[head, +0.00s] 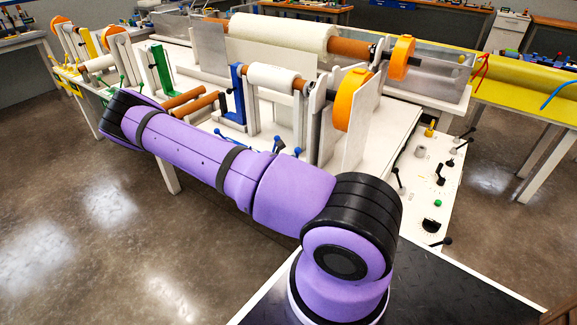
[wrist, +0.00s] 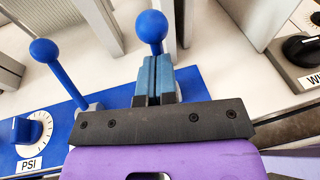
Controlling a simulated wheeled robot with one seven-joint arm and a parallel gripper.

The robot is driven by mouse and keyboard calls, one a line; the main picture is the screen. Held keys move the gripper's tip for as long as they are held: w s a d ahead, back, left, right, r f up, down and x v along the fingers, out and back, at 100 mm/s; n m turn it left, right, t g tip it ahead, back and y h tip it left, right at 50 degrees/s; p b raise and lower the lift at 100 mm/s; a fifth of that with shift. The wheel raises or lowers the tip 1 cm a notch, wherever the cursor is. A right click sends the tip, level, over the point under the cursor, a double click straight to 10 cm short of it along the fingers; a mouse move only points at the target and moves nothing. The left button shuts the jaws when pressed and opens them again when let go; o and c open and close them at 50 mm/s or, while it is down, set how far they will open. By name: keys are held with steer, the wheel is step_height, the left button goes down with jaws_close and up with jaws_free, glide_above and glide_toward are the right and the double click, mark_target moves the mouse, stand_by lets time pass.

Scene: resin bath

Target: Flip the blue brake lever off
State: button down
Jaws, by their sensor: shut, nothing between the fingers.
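Two blue ball-topped levers show in the wrist view. One lever (wrist: 45,51) leans up and left from a blue panel. The other lever (wrist: 152,27) has its ball just beyond my fingertips, and its lower shaft is hidden by them. I cannot read which is the brake lever. My gripper (wrist: 154,62) is shut and empty, its blue-grey fingers close to the second lever; whether they touch it is unclear.
A blue PSI knob (wrist: 24,129) sits left on the blue panel. A black knob (wrist: 300,50) is at the right. In the head view, white rollers (head: 275,78) and orange discs (head: 353,100) stand on the bench, and a control panel (head: 425,190) has black levers.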

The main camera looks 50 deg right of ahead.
steer(key=shift+w+d+r+y, duration=0.1)
steer(key=shift+d+r+y, duration=0.05)
steer(key=shift+d+y, duration=0.85)
steer(key=shift+d+n+y, duration=0.3)
steer(key=shift+d+y, duration=0.05)
steer(key=shift+y, duration=0.65)
steer(key=shift+a, duration=0.1)
steer(key=shift+w+a+r, duration=0.15)
steer(key=shift+a, duration=0.1)
steer(key=v, duration=1.3)
steer(key=shift+a, duration=0.2)
